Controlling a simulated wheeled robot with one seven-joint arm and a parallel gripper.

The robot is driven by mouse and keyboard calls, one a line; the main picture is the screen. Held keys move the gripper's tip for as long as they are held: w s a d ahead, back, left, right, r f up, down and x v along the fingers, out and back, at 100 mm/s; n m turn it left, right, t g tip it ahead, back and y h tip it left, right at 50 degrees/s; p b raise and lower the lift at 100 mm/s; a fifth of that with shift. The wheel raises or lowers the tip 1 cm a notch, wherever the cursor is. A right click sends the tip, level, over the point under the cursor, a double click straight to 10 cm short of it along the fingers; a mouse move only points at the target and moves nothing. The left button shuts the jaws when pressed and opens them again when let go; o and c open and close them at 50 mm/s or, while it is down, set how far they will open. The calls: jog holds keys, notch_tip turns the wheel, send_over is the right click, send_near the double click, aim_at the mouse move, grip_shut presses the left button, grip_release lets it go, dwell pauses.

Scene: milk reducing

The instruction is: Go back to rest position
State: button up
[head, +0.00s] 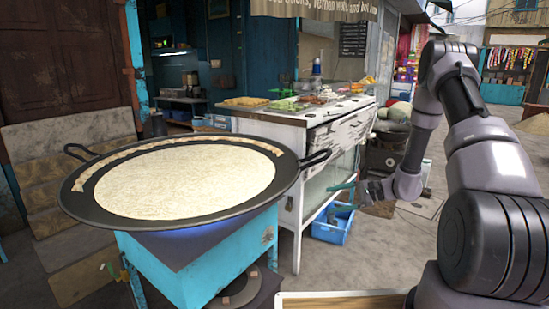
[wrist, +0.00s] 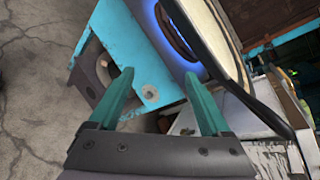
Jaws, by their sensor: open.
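My gripper (wrist: 157,80) is open, with nothing between its two teal fingers in the wrist view. In the head view my gripper (head: 343,192) is right of the large black pan (head: 72,194), apart from it and lower than its right handle. The pan holds a wide, pale milky layer (head: 190,178), with a strip of the same colour along its far rim. The pan rests on a turquoise stove (head: 190,265), with a blue glow under it. In the wrist view, the pan (wrist: 205,45) and stove (wrist: 115,40) appear tilted beyond the fingers.
A white food counter (head: 295,118) with several trays stands behind and right of the pan. A blue crate (head: 333,224) sits on the ground under my gripper. A light-edged board or tray (head: 340,297) shows at the bottom. Open paved ground lies at the right.

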jog(key=s+a+r+n+g+h, duration=0.1)
jog(key=s+r+n+h, duration=0.3)
jog(key=r, duration=0.7)
jog(key=s+a+r+n+g+h, duration=0.1)
jog(key=s+r+n+g, duration=0.1)
jog(key=s+r, duration=0.75)
jog(key=s+d+r+n+t+h, duration=0.1)
jog(key=s+d+r+t+h, duration=0.1)
jog(key=s+r, duration=0.5)
jog(key=s+d+r+n+t+h, duration=0.1)
jog(key=s+d+r+t+h, duration=0.2)
jog(key=s+r, duration=0.5)
notch_tip(320, 180, up, 2)
jog(key=shift+d+r+n+t+h, duration=0.1)
jog(key=shift+d+n+t+h, duration=0.2)
jog(key=shift+t+h, duration=0.4)
